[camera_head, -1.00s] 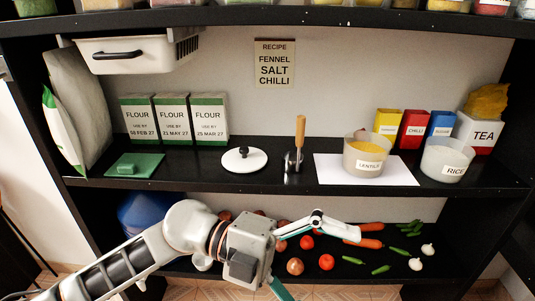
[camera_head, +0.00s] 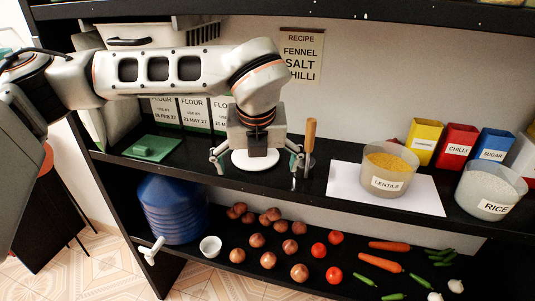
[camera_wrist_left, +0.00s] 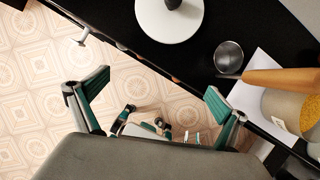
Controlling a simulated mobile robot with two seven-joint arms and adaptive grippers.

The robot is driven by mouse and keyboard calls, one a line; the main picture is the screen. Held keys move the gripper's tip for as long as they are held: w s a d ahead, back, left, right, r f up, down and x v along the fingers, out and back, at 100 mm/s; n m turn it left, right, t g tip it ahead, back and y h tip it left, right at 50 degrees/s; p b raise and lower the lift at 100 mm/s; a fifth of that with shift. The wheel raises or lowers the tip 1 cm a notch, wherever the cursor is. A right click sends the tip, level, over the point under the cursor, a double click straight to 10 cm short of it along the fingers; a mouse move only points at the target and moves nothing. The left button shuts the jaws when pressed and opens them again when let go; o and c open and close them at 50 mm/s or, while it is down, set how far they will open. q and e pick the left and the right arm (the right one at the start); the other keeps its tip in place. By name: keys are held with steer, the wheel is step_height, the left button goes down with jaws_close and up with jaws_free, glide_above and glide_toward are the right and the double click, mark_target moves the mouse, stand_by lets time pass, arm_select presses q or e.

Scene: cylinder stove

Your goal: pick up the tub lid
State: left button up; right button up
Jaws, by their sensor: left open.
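The tub lid, a white round disc with a dark knob (camera_head: 254,161), lies on the middle shelf. It also shows at the top of the wrist view (camera_wrist_left: 155,22), partly cut off. My left gripper (camera_head: 257,166) is open and empty, with its fingers spread and pointing down. In the head view it overlaps the lid and hides its knob and back part. In the wrist view the fingers (camera_wrist_left: 158,85) are apart from the lid, over the shelf's front edge and the floor.
A wooden-handled tool (camera_head: 310,140) stands close to the right of my left gripper. Further right are a lentils tub (camera_head: 389,168) on white paper and a rice tub (camera_head: 490,190). A green lid-like piece (camera_head: 153,147) lies left. Vegetables and a blue container (camera_head: 170,208) occupy the lower shelf.

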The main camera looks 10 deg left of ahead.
arm_select(q)
steer(key=p, duration=0.3)
glide_above(256, 160)
steer(key=shift+a, duration=0.1)
steer(key=shift+x, duration=2.5)
steer(key=shift+w, duration=0.1)
steer(key=shift+c, duration=0.4)
